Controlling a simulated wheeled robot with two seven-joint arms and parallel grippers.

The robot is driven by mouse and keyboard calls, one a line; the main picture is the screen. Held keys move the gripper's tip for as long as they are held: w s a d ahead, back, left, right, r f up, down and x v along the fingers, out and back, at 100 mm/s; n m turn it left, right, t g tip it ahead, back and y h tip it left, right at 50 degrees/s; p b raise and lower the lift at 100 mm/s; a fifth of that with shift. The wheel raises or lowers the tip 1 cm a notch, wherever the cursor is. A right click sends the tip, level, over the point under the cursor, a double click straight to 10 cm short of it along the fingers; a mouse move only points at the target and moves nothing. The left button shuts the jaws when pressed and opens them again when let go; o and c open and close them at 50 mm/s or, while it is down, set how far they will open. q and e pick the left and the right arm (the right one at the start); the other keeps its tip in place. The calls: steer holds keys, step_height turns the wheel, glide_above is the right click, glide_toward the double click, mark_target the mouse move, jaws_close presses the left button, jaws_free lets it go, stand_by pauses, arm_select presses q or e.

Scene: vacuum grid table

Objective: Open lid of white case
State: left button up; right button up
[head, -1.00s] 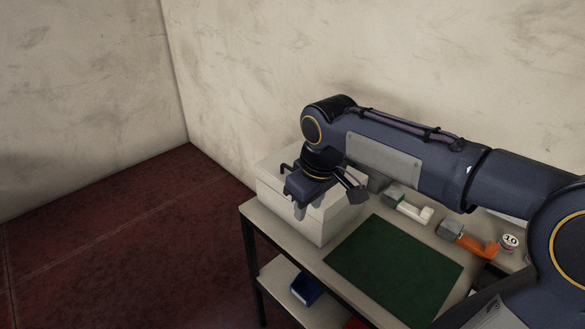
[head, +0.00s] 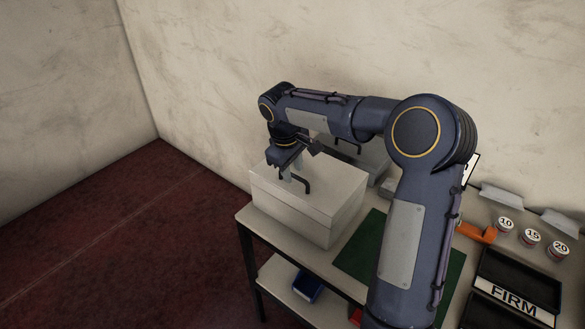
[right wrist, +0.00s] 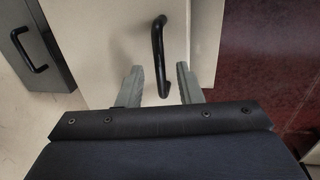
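The white case (head: 293,214) stands at the left end of the table, its lid (head: 335,189) shut. A black handle (head: 305,187) is on top of the lid; it also shows in the right wrist view (right wrist: 158,50). My right gripper (head: 295,183) points down over the lid at the handle. In the right wrist view, its two fingers (right wrist: 160,84) are apart, with the near end of the handle in the gap between them. I cannot tell whether they touch it. My left gripper is not in view.
A grey case (head: 372,157) with its own black handle stands behind the white case. A green mat (head: 358,250) lies to the right. Further right are an orange-handled tool (head: 475,232), several numbered round items and a black FIRM tray (head: 520,284). A blue bin (head: 307,286) sits below.

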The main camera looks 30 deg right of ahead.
steer(key=shift+f, duration=0.25)
steer(key=shift+c, duration=0.2)
jaws_close()
